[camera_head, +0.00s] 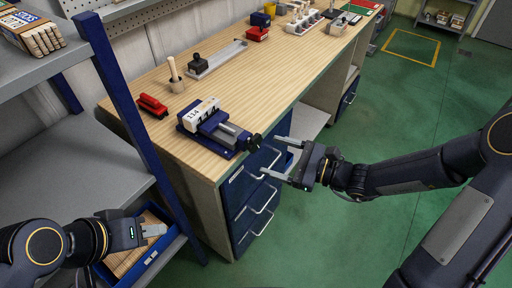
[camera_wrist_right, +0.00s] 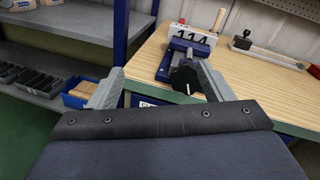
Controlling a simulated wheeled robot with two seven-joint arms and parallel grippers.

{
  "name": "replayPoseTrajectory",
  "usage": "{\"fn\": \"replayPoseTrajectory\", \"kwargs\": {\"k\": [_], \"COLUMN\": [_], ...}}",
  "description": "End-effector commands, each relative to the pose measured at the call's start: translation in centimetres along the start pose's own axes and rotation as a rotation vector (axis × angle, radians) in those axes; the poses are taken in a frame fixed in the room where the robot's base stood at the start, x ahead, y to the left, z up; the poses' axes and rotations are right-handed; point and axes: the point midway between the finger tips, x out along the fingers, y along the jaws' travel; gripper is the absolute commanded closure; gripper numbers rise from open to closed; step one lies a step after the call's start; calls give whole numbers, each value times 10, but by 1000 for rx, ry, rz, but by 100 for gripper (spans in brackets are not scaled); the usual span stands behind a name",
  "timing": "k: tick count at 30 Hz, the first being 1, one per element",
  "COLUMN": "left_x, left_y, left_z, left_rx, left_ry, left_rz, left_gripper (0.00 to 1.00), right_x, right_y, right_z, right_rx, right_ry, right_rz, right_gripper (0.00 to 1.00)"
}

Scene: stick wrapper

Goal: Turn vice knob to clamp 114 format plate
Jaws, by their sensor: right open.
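The blue vice (camera_head: 222,133) stands at the front edge of the wooden bench, with a white plate (camera_head: 203,108) marked 114 in its jaws. The plate also shows in the right wrist view (camera_wrist_right: 191,38). The vice's black knob (camera_head: 250,142) faces out over the bench edge; in the right wrist view the knob (camera_wrist_right: 184,78) has a white mark pointing down. My right gripper (camera_head: 270,158) is open and empty, just in front of the knob and apart from it. In the wrist view the knob appears between the fingers, nearer the right one. My left gripper (camera_head: 156,230) looks shut and empty, low at the left.
A blue shelf rack (camera_head: 130,120) stands left of the bench, with a blue bin (camera_head: 158,262) low on it. Blue drawers (camera_head: 250,205) with handles sit below the vice.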

Motion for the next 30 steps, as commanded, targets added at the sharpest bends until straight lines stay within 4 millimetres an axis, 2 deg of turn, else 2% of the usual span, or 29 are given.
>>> {"fn": "replayPoseTrajectory", "kwargs": {"k": [1, 3, 7, 11, 21, 25, 30], "left_x": [3, 4, 5, 3, -6, -7, -7], "left_y": [-2, -2, -2, -1, 2, 3, 3], "left_z": [2, 2, 2, 2, -3, -3, -4], "left_rx": [0, 0, 0, 0, 0, 0, 0], "left_ry": [0, 0, 0, 0, 0, 0, 0], "left_rz": [0, 0, 0, 0, 0, 0, 0], "left_gripper": [64, 64, 64, 64, 64, 64, 64], "right_x": [5, 10, 13, 23, 75, 86, 90], "right_y": [-6, -16, -25, -29, -38, -41, -42], "right_z": [-20, -38, -56, -58, -57, -58, -59], "right_rx": [91, 183, 273, 289, 286, 285, 286], "right_ry": [-9, -15, -20, -22, -21, -20, -20], "right_rz": [-52, -118, -186, -196, -194, -195, -196], "right_gripper": [26, 26, 26, 26, 26, 26, 26]}}
